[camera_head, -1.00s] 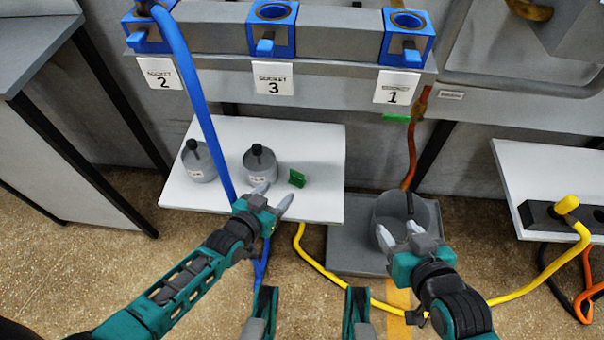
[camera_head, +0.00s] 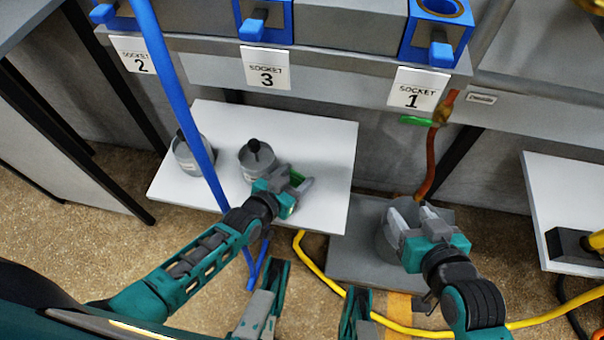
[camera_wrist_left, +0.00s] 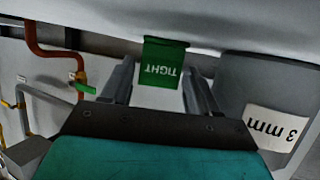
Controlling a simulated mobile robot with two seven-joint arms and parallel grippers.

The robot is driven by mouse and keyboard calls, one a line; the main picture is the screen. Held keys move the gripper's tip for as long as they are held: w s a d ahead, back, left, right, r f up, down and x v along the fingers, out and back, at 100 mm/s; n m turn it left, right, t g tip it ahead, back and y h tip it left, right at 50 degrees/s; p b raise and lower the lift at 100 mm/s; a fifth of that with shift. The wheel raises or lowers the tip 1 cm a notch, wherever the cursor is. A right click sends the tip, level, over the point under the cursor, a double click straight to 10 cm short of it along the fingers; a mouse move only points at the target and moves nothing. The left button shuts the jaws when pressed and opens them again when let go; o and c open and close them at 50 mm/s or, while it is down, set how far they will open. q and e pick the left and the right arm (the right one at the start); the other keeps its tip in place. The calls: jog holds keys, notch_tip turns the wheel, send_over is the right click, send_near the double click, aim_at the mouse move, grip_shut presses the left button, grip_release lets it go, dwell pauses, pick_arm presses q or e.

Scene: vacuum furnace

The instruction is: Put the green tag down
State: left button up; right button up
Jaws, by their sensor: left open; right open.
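The green tag (camera_head: 296,176) stands on the white shelf (camera_head: 325,150), mostly covered by my left gripper (camera_head: 294,181) in the head view. In the left wrist view the green tag (camera_wrist_left: 163,62) shows upside down, reads "TIGHT" and stands upright on the white surface. The open fingers of my left gripper (camera_wrist_left: 157,88) lie on either side of it in that picture, with gaps; I cannot tell how deep it sits between them. My right gripper (camera_head: 410,213) is open, above a grey pot (camera_head: 383,245) on a grey base.
Two grey weights with black knobs (camera_head: 257,158) (camera_head: 190,150) stand on the shelf; one is close to my left gripper. A yellow hose (camera_head: 320,268) crosses the floor.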

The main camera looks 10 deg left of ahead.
pick_arm(q)
jog(key=shift+s+r, duration=0.1)
jog(key=c, duration=0.8)
